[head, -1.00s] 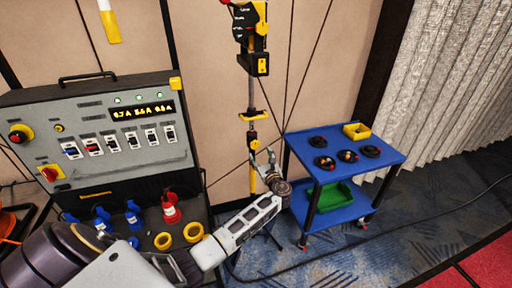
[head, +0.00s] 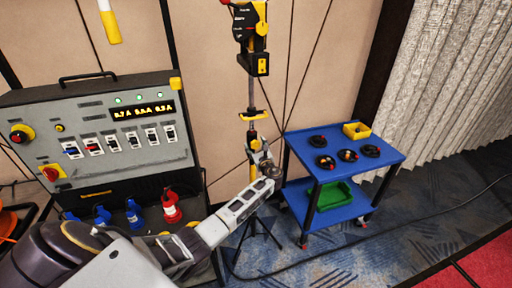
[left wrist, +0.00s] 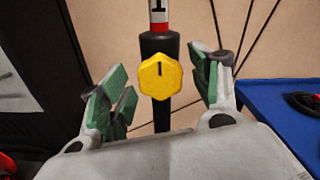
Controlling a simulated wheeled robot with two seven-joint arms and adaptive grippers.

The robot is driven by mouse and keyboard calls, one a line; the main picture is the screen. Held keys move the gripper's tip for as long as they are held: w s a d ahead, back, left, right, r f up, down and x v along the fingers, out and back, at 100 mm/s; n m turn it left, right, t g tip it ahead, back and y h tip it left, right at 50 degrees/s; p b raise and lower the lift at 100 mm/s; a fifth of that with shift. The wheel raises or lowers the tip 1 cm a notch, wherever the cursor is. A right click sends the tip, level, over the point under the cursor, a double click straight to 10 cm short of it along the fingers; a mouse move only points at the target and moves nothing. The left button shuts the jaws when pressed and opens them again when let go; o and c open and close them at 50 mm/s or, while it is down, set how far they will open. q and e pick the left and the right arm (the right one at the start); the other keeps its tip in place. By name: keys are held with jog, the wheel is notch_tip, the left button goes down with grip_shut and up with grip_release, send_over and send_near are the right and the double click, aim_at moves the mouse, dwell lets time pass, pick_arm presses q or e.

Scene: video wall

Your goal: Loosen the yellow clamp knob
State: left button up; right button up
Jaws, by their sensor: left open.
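The yellow clamp knob (left wrist: 160,77) is a faceted knob with a short dark mark near its top. In the left wrist view it sits on the dark sleeve of an upright pole (left wrist: 158,48). My left gripper (left wrist: 162,84) is open, with one green-padded finger on each side of the knob and visible gaps between. The fingers do not touch the knob. In the head view the left gripper (head: 259,150) is at the lower part of the pole (head: 251,92) and partly covers it; the knob is hard to make out there. My right gripper is in neither current view.
A blue cart (head: 378,147) with dark round items and a yellow bin (head: 356,131) stands right of the pole. A grey control panel (head: 95,117) with switches stands left. A tripod (head: 262,222) stands below the pole. A cable crosses the carpet.

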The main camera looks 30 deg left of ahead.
pick_arm(q)
jog(key=shift+c, duration=0.4)
jog(key=c, duration=1)
jog(key=shift+o, duration=0.2)
